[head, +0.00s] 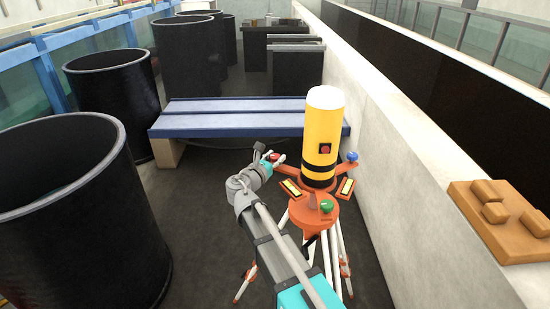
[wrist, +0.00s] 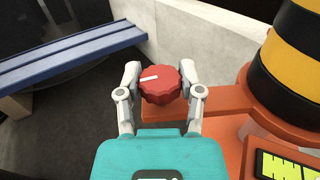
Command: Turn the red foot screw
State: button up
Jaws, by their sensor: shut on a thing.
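The red foot screw (wrist: 160,86) is a ribbed round knob with a white mark that points left in the wrist view. It sits at the end of an orange arm of the instrument's base (wrist: 215,108). My gripper (wrist: 162,90) has one finger on each side of the knob and is shut on it. In the head view the red screw (head: 275,157) shows small at my gripper (head: 273,160), left of the yellow cylinder (head: 321,135) with black bands. A blue screw (head: 352,156) and a green screw (head: 326,206) sit on the other arms of the base.
The instrument stands on a tripod (head: 337,250) beside a pale wall (head: 400,150). A blue bench (head: 235,117) is behind it. Large black tubs (head: 130,210) stand on the left.

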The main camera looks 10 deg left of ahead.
jog(key=m+g+h, duration=0.2)
jog(key=m+h, duration=0.1)
jog(key=m+g+h, duration=0.2)
jog(key=g+h, duration=0.1)
jog(key=h, duration=0.1)
jog(key=shift+w+a+m+h, duration=0.2)
jog(key=shift+m+h, duration=0.1)
jog(key=shift+m, duration=0.1)
jog(key=m+g+h, duration=0.2)
jog(key=m+g, duration=0.1)
jog(key=shift+g+h, duration=0.3)
jog(key=shift+g, duration=0.1)
jog(key=shift+s+d+m+g+h, duration=0.15)
jog(key=shift+m+g+h, duration=0.45)
jog(key=shift+g, duration=0.4)
jog(key=o, duration=1.2)
jog(key=shift+c, duration=0.2)
jog(key=v, duration=0.7)
jog(key=shift+a, duration=0.2)
